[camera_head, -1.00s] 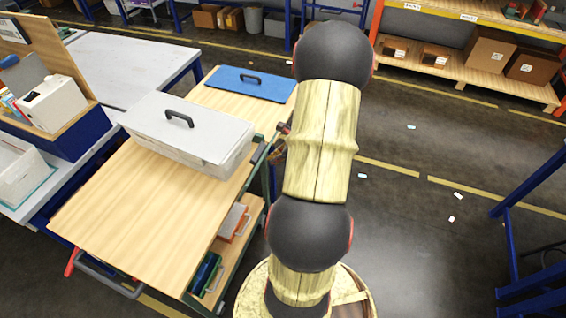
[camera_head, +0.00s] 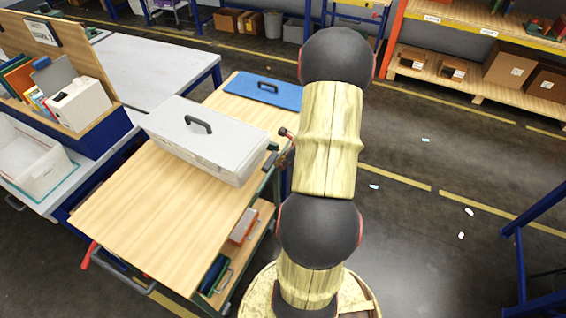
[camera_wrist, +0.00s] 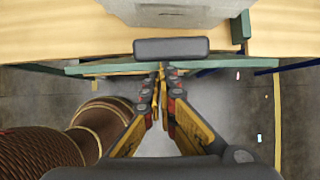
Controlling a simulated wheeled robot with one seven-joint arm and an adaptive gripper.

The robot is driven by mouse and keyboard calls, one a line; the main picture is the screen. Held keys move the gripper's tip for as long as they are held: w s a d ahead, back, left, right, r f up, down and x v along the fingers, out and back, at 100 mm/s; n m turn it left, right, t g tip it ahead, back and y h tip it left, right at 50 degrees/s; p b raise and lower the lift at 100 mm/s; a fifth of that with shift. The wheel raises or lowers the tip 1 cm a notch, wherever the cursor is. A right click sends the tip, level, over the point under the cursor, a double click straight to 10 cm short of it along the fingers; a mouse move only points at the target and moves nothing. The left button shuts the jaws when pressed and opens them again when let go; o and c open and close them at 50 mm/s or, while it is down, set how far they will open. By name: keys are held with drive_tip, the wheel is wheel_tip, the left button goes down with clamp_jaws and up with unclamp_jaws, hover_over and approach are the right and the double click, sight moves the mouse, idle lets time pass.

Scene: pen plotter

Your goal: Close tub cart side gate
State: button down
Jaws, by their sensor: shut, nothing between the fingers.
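A green rail, which looks like part of the side gate (camera_wrist: 100,68), runs along the cart's edge in the wrist view. A dark grey pad (camera_wrist: 171,48) sits in front of the tub, just above the rail there. My gripper (camera_wrist: 161,72) is shut and empty, its tips at or just under the rail and pad; I cannot tell whether they touch. My arm hides the gripper and much of the gate in the head view.
A lower shelf holds a red-and-grey box (camera_head: 243,226). A white workbench (camera_head: 150,70) stands behind at left. The floor (camera_head: 440,160) right of my arm is mostly clear, with a few small scraps.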

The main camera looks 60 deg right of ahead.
sight(268, 162)
drive_tip(key=shift+w+a+r+g+p, duration=0.1)
drive_tip(key=shift+w+r+g+p, duration=0.25)
drive_tip(key=shift+p, duration=0.85)
drive_tip(key=shift+w+r+g+p, duration=0.2)
drive_tip(key=shift+w+p, duration=0.4)
drive_tip(key=shift+p, duration=0.65)
drive_tip(key=shift+w+a+r+g+p, duration=0.1)
drive_tip(key=shift+w+r+g+p, duration=0.25)
drive_tip(key=shift+p, duration=0.85)
drive_tip(key=shift+w+f+p, duration=0.1)
drive_tip(key=shift+w+p, duration=0.6)
drive_tip(key=shift+w, duration=0.65)
drive_tip(key=shift+f, duration=0.1)
drive_tip(key=shift+s, duration=0.1)
